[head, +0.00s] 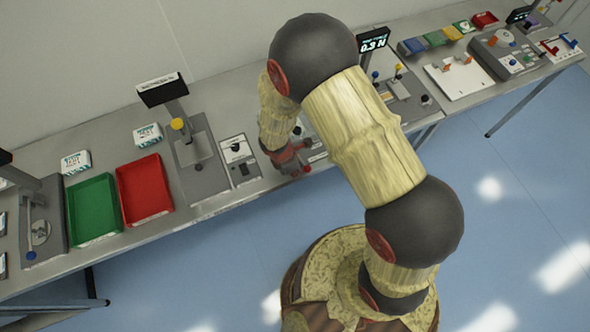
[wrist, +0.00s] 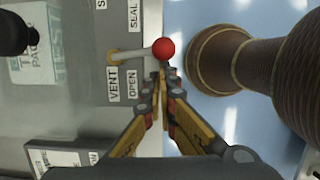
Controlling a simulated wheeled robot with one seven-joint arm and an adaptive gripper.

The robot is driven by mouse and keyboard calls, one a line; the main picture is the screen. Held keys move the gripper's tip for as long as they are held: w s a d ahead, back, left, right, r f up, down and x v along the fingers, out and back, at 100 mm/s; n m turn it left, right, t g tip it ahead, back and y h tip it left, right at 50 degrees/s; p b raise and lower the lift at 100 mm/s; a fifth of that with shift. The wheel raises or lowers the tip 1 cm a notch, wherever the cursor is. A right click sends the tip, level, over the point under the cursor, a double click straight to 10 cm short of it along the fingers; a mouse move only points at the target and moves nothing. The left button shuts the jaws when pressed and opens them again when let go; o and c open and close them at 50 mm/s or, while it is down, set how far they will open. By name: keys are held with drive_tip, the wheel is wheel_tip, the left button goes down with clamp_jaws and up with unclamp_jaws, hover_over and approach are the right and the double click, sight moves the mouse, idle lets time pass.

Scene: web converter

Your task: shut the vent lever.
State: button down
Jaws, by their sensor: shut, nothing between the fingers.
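The vent lever shows in the wrist view as a pale metal shaft with a red ball (wrist: 164,49) at its end. It pivots at a yellowish hub on a grey panel and points right, towards the panel's edge. The printed label OPEN (wrist: 132,86) is below the shaft and the label SEAL (wrist: 133,14) is above it. The label VENT (wrist: 113,83) is beside OPEN. My gripper (wrist: 160,75) is shut and empty, its tips just below the red ball; I cannot tell whether they touch. In the head view the red ball (head: 306,169) shows beside my gripper.
A dark knob (wrist: 15,35) stands at the upper left of the wrist view. In the head view a red tray (head: 145,190) and a green tray (head: 94,208) lie further left on the bench. A grey device with a yellow knob (head: 178,124) stands between them and my arm.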

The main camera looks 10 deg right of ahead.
sight(309, 167)
drive_tip(key=d+n+b, duration=0.1)
drive_tip(key=n, duration=0.1)
drive_tip(key=d+n+t+b, duration=0.1)
drive_tip(key=d+n, duration=0.1)
drive_tip(key=n, duration=0.1)
drive_tip(key=d+n+y+b, duration=0.1)
drive_tip(key=d+n, duration=0.1)
drive_tip(key=n, duration=0.1)
drive_tip(key=shift+w+t, duration=0.3)
drive_tip(key=n, duration=0.1)
drive_tip(key=w+d+n, duration=0.1)
drive_tip(key=shift+d+n+y, duration=0.15)
drive_tip(key=shift+n+y, duration=0.25)
drive_tip(key=n, duration=0.1)
drive_tip(key=w+d+n, duration=0.1)
drive_tip(key=n, duration=0.1)
drive_tip(key=shift+w+y, duration=0.15)
drive_tip(key=shift+y, duration=0.15)
drive_tip(key=shift+w+d, duration=0.1)
drive_tip(key=shift+d, duration=0.05)
drive_tip(key=shift+w+d+t, duration=0.1)
drive_tip(key=shift+w+t, duration=0.2)
drive_tip(key=shift+w, duration=0.1)
